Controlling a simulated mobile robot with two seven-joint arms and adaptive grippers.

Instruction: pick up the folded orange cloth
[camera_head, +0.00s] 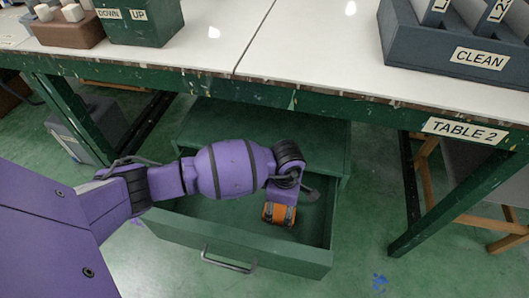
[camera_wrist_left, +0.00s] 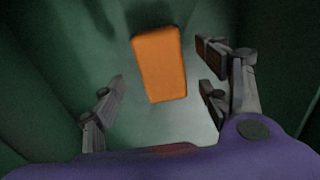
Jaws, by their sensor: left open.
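The folded orange cloth (camera_head: 277,213) lies in the open green drawer (camera_head: 240,262) under the table. In the left wrist view the cloth (camera_wrist_left: 160,64) is a small orange block on the drawer floor, between and beyond the fingers. My left gripper (camera_head: 280,213) reaches down into the drawer over the cloth. Its fingers also show in the left wrist view (camera_wrist_left: 158,92), spread apart and empty. In the head view my left gripper partly covers the cloth. I cannot tell how far the fingertips are above it. My right gripper is in neither view.
The drawer walls stand close around my left gripper, and the drawer handle (camera_head: 229,261) is at its front. The white tabletop (camera_head: 300,45) with its green edge is above and behind. A CLEAN tray (camera_head: 420,55) and a DOWN/UP box (camera_head: 140,25) stand on it.

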